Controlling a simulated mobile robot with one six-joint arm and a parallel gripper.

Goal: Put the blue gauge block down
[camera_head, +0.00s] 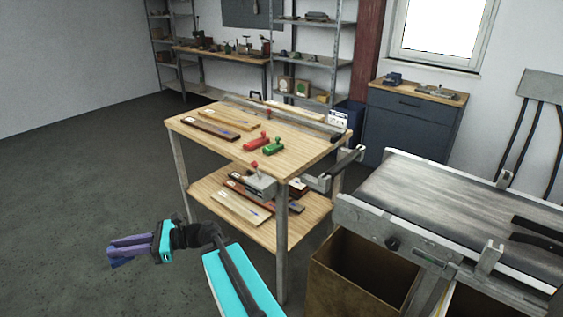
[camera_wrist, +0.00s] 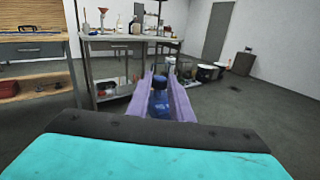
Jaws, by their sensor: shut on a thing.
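My gripper (camera_head: 113,248) has purple fingers and is at the lower left in the head view, over the bare floor and left of the wooden workbench (camera_head: 223,160). It is shut on the blue gauge block (camera_head: 121,263), whose dark blue end shows just below the fingers. In the wrist view the block (camera_wrist: 158,104) sits between the two purple fingers of my gripper (camera_wrist: 161,80). The fingers hide part of it. The block is held in the air, apart from any surface.
The bench top carries a red clamp (camera_head: 257,143), a green clamp (camera_head: 273,147) and wooden boards. Its left part has some bare wood. Floor around my gripper is clear.

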